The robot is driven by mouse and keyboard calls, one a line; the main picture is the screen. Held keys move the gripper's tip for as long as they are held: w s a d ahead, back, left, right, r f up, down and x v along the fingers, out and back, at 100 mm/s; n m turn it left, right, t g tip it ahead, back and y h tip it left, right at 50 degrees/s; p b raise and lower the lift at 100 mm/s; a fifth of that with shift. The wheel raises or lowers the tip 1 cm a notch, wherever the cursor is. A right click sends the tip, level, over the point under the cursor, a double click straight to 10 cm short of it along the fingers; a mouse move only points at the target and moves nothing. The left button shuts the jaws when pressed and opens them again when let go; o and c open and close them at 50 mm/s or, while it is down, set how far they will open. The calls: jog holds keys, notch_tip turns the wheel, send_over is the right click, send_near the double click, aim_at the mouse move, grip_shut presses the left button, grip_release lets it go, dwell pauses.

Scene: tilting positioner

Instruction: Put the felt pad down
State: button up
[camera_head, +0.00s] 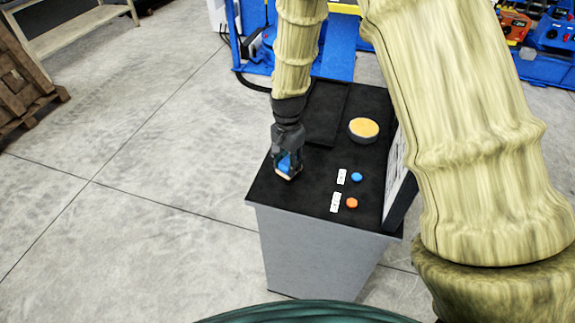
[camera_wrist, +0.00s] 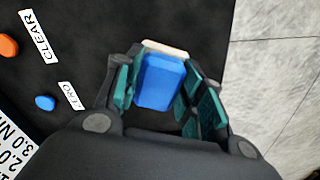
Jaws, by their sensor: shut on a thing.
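The felt pad (camera_head: 286,164) is a blue block with a cream strip along one end. It also shows in the wrist view (camera_wrist: 161,82), with its cream strip (camera_wrist: 165,49) at the far end. My gripper (camera_head: 287,168) is shut on it, with green finger pads (camera_wrist: 158,90) on either side of the blue block. The gripper points down over the left part of the black cabinet top (camera_head: 300,192), near its left edge. I cannot tell whether the pad touches the top. The fingers hide part of the pad's sides.
A blue button (camera_head: 357,177) and an orange button (camera_head: 352,203) with white labels lie right of the gripper. A round dish with a yellow-orange face (camera_head: 364,128) and a dark flat panel (camera_head: 327,112) are farther back. An upright board (camera_head: 400,180) borders the right edge.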

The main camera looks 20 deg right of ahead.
aim_at(288, 162)
jog(key=shift+f+p, duration=0.3)
jog(key=shift+f, duration=0.75)
jog(key=shift+f, duration=0.15)
jog(key=o, duration=0.9)
jog(key=shift+r+b, duration=1.65)
jog(key=shift+r, duration=4.5)
